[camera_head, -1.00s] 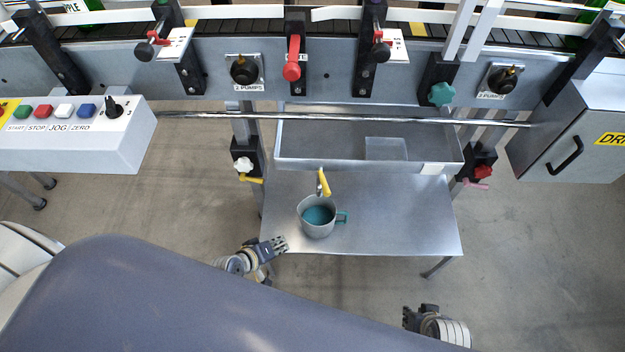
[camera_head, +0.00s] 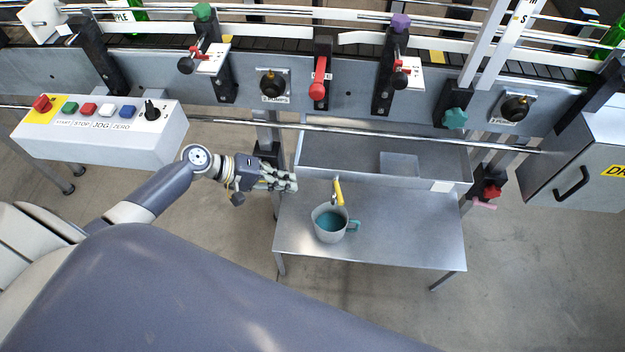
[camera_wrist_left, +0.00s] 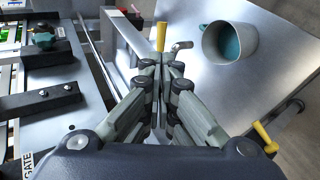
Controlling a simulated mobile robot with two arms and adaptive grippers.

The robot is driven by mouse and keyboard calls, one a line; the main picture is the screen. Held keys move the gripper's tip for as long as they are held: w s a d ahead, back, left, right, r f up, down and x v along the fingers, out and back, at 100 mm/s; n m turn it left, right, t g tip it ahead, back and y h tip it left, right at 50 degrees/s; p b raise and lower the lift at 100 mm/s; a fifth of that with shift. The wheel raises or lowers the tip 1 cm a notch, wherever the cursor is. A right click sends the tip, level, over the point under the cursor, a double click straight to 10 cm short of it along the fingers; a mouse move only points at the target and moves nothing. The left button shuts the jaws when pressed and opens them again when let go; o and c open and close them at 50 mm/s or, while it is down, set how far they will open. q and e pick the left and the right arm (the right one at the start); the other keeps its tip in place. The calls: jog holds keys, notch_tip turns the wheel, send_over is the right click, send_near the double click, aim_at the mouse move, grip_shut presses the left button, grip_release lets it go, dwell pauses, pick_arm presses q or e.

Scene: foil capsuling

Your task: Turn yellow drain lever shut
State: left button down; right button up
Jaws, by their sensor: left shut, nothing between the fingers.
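The yellow drain lever (camera_head: 338,191) sits on a small tap at the front of the grey metal trough (camera_head: 310,150). In the left wrist view the lever (camera_wrist_left: 161,36) shows just beyond my fingertips. A grey jug (camera_head: 322,232) with teal liquid and a teal handle stands below the tap on the metal table. My left gripper (camera_head: 294,182) is left of the lever, apart from it, pointing right. In the left wrist view its fingers (camera_wrist_left: 168,68) are together with nothing between them. My right gripper is out of view.
The steel table (camera_head: 400,235) has free room right of the jug. A long rail (camera_head: 400,138) runs above the trough. A button box (camera_head: 100,130) is at left, and a grey cabinet (camera_head: 585,160) at right. A second yellow handle (camera_wrist_left: 264,136) shows in the left wrist view.

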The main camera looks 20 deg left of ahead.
aim_at(338, 193)
pick_arm(q)
jog(key=b+x, duration=0.5)
jog(key=x, duration=0.8)
jog(key=shift+w+d+f+b, duration=0.15)
jog(key=shift+f+b, duration=0.05)
jog(key=shift+b, duration=0.1)
